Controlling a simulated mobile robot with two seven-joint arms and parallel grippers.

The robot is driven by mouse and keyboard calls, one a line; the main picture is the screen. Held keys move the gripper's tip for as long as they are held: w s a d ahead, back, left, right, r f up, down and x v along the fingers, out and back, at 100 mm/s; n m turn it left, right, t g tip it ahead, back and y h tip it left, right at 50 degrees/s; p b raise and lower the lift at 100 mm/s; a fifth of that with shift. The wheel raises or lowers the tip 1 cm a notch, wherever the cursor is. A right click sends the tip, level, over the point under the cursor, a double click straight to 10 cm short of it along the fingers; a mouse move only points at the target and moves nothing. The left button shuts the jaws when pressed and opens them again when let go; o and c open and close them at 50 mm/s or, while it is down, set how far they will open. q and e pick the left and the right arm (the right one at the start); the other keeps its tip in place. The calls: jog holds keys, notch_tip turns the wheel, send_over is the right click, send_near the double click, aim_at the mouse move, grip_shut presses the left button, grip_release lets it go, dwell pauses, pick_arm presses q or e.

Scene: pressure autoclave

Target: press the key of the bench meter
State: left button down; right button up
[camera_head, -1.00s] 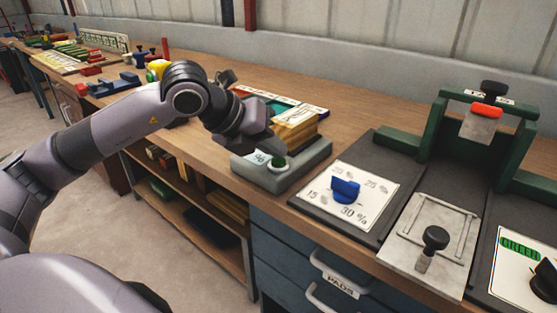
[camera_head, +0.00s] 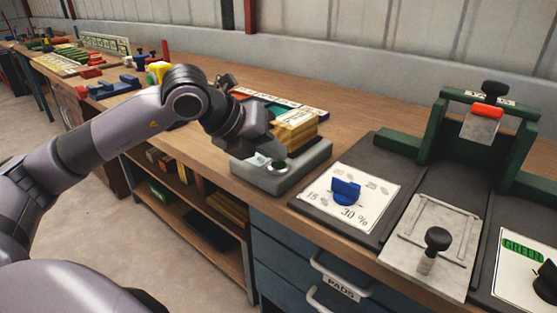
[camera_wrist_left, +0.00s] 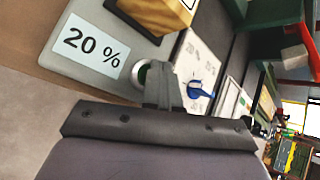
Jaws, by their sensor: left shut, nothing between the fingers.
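The bench meter (camera_head: 316,158) is a grey box near the front edge of the wooden bench, with a gold block (camera_head: 296,134) at its back. Its round green key (camera_head: 279,166) is on the front part, beside a small white display; the wrist view shows the meter (camera_wrist_left: 92,18) with the display (camera_wrist_left: 90,45) reading 20 %. My left gripper (camera_head: 279,150) is shut and empty, pointing down close above the key. In the left wrist view the fingers (camera_wrist_left: 163,78) partly cover the key (camera_wrist_left: 142,72); I cannot tell whether they touch. My right gripper is not in view.
Right of the meter lies a dark panel with a white card and blue knob (camera_head: 346,192). Further right stands a green frame (camera_head: 432,128) with a metal plate and black knob. Coloured cards lie behind the meter. Open shelves and blue drawers (camera_head: 300,249) are below the bench.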

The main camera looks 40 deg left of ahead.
aim_at(274, 164)
pick_arm(q)
jog(key=shift+r+p, duration=0.45)
jog(key=shift+r, duration=0.35)
notch_tip(274, 164, up, 5)
jog(key=p, duration=0.3)
jog(key=shift+p, duration=0.4)
dwell(0.4)
dwell(2.2)
